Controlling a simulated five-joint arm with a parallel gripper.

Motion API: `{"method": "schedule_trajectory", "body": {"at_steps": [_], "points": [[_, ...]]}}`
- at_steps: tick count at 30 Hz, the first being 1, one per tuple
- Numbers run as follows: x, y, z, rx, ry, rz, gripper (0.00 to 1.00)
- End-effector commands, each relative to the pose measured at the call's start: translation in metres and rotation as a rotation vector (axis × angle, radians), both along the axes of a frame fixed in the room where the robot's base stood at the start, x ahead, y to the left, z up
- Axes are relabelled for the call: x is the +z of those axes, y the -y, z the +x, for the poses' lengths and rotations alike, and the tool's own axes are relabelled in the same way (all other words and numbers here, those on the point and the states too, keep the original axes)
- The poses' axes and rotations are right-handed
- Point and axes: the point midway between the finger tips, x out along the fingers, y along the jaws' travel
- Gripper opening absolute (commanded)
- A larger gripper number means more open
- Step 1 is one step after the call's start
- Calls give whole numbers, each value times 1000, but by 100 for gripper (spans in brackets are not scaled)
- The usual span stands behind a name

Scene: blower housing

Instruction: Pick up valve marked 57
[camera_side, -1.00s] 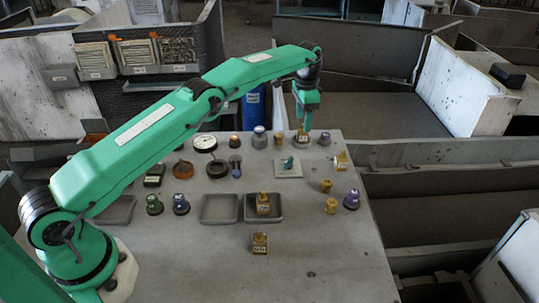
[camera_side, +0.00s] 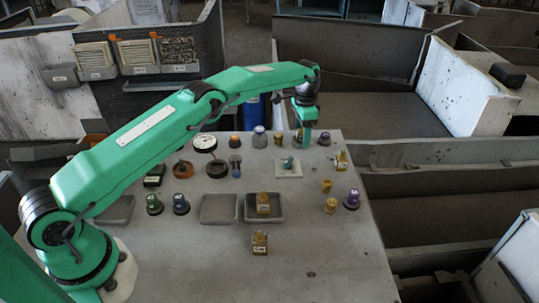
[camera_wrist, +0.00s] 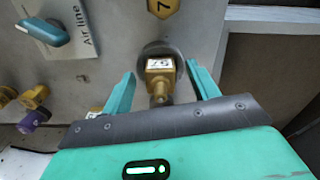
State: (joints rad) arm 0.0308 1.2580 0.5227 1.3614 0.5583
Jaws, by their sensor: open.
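A brass valve (camera_wrist: 160,83) with a white label stands on a round dark base between my fingers in the wrist view. The label appears to read 57, turned over. In the side view this valve (camera_side: 298,137) is mostly hidden by my gripper (camera_side: 305,138) at the back of the panel. My gripper (camera_wrist: 163,88) is open, one finger on each side of the valve, with a gap on both sides. Other labelled brass valves are in the side view: one in a grey tray (camera_side: 263,220), one in front of it (camera_side: 260,244), one at the right edge (camera_side: 341,161).
A teal handle (camera_wrist: 42,31) beside an "Air line" label lies left in the wrist view. Several knobs and a white gauge (camera_side: 205,142) stand on the grey panel.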

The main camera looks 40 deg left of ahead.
Motion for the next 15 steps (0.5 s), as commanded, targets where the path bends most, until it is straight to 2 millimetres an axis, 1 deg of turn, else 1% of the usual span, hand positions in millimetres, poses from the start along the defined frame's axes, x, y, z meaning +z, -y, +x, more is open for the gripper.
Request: {"method": "schedule_trajectory", "body": {"at_steps": [4,5,6,8,9,13,15], "points": [[0,0,0,0,0,0,60],[0,0,0,0,0,0,56],[0,0,0,0,0,0,48],[0,0,0,0,1,-1,36],[0,0,0,0,1,-1,28],[0,0,0,0,0,0,3],[1,0,0,0,2,0,0]]}}
